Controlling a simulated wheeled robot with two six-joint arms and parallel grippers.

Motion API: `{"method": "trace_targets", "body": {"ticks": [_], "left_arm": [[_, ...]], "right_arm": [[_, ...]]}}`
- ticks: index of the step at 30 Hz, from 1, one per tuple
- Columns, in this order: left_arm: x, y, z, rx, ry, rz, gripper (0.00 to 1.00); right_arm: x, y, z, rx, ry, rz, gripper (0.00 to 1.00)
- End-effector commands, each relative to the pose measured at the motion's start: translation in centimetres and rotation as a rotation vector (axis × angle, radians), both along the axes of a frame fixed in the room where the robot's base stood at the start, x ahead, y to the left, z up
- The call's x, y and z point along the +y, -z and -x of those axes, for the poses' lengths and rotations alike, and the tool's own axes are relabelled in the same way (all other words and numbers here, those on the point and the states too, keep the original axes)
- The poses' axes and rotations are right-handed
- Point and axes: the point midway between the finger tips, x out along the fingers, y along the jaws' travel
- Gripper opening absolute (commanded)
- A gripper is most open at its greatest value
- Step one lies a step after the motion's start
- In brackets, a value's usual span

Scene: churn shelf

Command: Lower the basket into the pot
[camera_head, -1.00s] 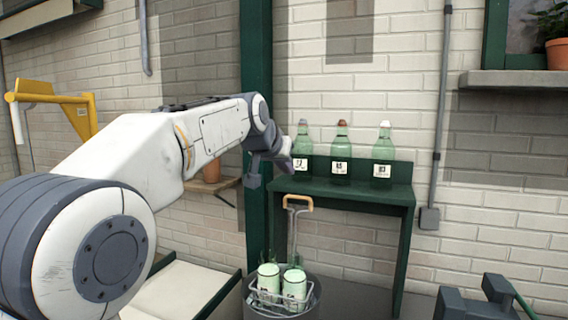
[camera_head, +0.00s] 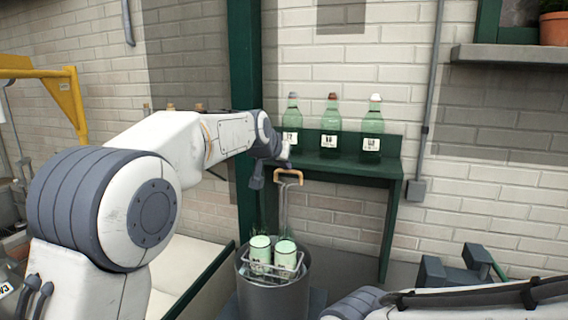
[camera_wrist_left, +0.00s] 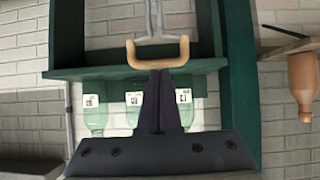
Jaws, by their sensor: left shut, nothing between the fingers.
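The wire basket (camera_head: 287,269) holds two pale green bottles and is at the mouth of the grey pot (camera_head: 270,300), seeming partly inside it. Its base is hidden by the pot wall. A long stem rises from it to a tan, U-shaped handle (camera_head: 289,173). My left gripper (camera_head: 284,160) is beside the top of the handle in the head view. In the left wrist view, the gripper's dark fingers (camera_wrist_left: 160,78) are shut and empty, with their tips close to the handle (camera_wrist_left: 158,56). I cannot tell whether they touch it. My right gripper is not in view.
A green shelf (camera_head: 345,168) with three green bottles stands behind the handle, against a brick wall. A green post (camera_head: 245,90) is at its left. A cream-topped bench (camera_head: 190,265) is left of the pot. A dark fixture (camera_head: 455,270) is at the lower right.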

Motion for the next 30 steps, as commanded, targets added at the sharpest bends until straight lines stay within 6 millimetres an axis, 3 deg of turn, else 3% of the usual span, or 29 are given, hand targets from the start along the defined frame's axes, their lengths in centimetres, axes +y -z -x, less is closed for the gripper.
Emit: {"method": "trace_targets", "body": {"ticks": [5,21,30], "left_arm": [[0.0,1.6,0.0,0.001,0.0,0.0,0.0],[0.0,12.3,0.0,0.008,0.0,-0.003,0.0],[0.0,12.9,0.0,0.007,0.0,-0.002,0.0]], "right_arm": [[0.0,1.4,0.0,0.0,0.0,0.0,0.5],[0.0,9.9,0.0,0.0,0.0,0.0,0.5],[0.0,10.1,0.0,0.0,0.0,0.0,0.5]]}}
